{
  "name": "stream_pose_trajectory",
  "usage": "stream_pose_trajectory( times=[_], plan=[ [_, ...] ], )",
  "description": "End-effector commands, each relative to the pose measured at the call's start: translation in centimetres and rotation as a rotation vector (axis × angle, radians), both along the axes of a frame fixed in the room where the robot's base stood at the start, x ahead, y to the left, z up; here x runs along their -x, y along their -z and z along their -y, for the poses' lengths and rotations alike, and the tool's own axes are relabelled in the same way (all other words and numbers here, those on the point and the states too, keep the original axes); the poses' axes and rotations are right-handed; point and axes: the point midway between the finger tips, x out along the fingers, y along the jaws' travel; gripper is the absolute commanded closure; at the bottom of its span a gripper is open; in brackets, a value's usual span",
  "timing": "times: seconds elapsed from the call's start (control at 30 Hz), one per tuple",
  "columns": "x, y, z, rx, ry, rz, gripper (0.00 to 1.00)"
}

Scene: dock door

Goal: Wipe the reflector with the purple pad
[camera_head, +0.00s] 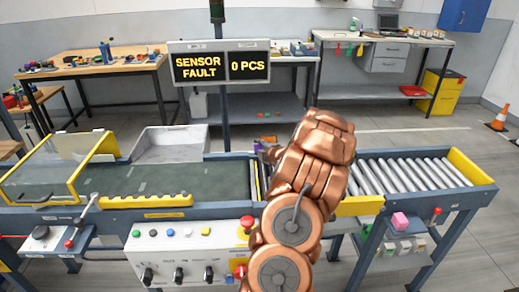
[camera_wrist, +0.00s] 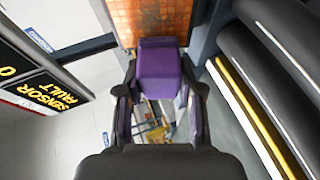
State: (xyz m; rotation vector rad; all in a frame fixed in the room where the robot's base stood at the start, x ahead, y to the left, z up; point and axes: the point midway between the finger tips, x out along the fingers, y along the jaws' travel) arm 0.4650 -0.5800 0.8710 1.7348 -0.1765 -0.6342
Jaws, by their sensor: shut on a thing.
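My gripper (camera_wrist: 161,95) is shut on the purple pad (camera_wrist: 160,70), which sits between its two dark fingers in the wrist view. The reflector (camera_wrist: 150,15) is an orange, patterned plate at the top of the wrist view, directly beyond the pad. The pad overlaps its lower edge in the picture; I cannot tell whether they touch. In the head view my gripper (camera_head: 266,151) is small and partly hidden by my copper-coloured arm, at the far side of the conveyor. A bit of orange (camera_head: 270,139) shows beside it, probably the reflector.
The conveyor belt (camera_head: 170,180) runs left of my arm and metal rollers (camera_head: 405,174) lie right. A display (camera_head: 219,67) reading "SENSOR FAULT" stands behind on a post. A control box (camera_head: 185,255) with buttons is in front.

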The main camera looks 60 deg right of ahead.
Motion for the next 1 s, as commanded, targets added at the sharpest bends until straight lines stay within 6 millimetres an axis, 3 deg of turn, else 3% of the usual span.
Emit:
stream_pose_trajectory(
  times=[0.37, 1.0],
  plan=[
    [-0.2, 0.1, 0.3, 0.001, 0.000, 0.001, 0.91],
    [2.7, 0.0, 2.4, 0.000, 0.002, -0.001, 0.91]
  ],
)
